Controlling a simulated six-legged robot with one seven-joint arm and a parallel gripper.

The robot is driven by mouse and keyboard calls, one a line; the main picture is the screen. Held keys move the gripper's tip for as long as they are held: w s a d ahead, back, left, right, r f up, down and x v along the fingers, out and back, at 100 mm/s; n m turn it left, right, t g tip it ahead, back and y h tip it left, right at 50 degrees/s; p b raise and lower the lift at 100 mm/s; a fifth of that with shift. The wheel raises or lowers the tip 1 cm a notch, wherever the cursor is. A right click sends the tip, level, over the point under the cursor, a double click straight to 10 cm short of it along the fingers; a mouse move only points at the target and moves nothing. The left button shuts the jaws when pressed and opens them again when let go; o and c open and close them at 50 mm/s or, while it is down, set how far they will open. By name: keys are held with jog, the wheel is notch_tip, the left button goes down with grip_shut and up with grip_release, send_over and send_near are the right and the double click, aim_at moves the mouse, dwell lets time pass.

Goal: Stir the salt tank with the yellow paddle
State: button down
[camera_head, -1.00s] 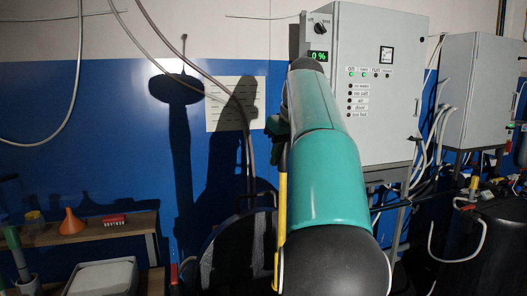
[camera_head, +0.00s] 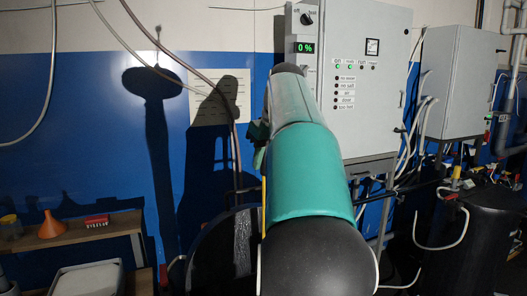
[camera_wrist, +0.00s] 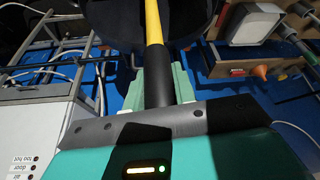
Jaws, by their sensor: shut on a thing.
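The yellow paddle (camera_wrist: 153,22) is in my gripper (camera_wrist: 160,88), its dark handle end between the two pale green fingers in the wrist view. Its yellow shaft runs away from the fingers toward a dark round tank (camera_wrist: 100,22). In the head view only a thin strip of the paddle (camera_head: 263,205) shows beside my arm, and the gripper (camera_head: 258,135) is partly hidden. The dark tank, seemingly the salt tank (camera_head: 225,250), stands low behind my arm. The paddle's lower end is hidden, so I cannot tell how deep it reaches.
A grey control cabinet (camera_head: 362,90) showing 0 % stands behind my arm, with a second cabinet (camera_head: 463,85) farther right. A wooden shelf (camera_head: 75,232) with an orange funnel (camera_head: 51,225) is at left. Black tanks (camera_head: 490,225) and hoses crowd the right.

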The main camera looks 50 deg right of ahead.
aim_at(264, 181)
jog(key=shift+s+f, duration=0.1)
jog(key=shift+f, duration=1.1)
jog(key=shift+w+f, duration=0.25)
jog(key=shift+f, duration=0.4)
jog(key=shift+s+f, duration=0.15)
jog(key=shift+f, duration=1.05)
notch_tip(264, 181, down, 23)
jog(key=shift+r, duration=0.2)
jog(key=shift+d, duration=0.1)
